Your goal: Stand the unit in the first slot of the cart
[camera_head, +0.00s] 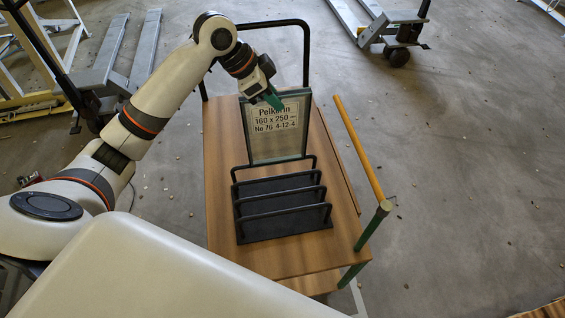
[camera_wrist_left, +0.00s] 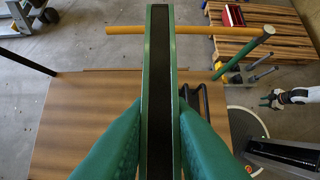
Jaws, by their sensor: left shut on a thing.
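The unit (camera_head: 278,143) is a framed glass pane with a printed label, "Pelkorin 160 x 250". My left gripper (camera_head: 272,98) is shut on its upper edge and holds it roughly upright. In the left wrist view the unit (camera_wrist_left: 160,60) is edge-on between the green fingers (camera_wrist_left: 160,135). The cart (camera_head: 225,140) has a wooden deck and a black rack (camera_head: 283,229) with several hoops forming slots. The unit's lower edge shows just beyond the rearmost hoop; whether it touches anything is unclear. My right gripper (camera_wrist_left: 270,98) is small at the right of the wrist view.
A yellow bar (camera_head: 360,150) on green posts runs along the cart's right side. A black handle (camera_head: 305,50) rises at its far end. Pallet jacks (camera_head: 398,30) stand beyond. A wooden pallet (camera_wrist_left: 260,30) shows in the wrist view. The floor right of the cart is mostly clear.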

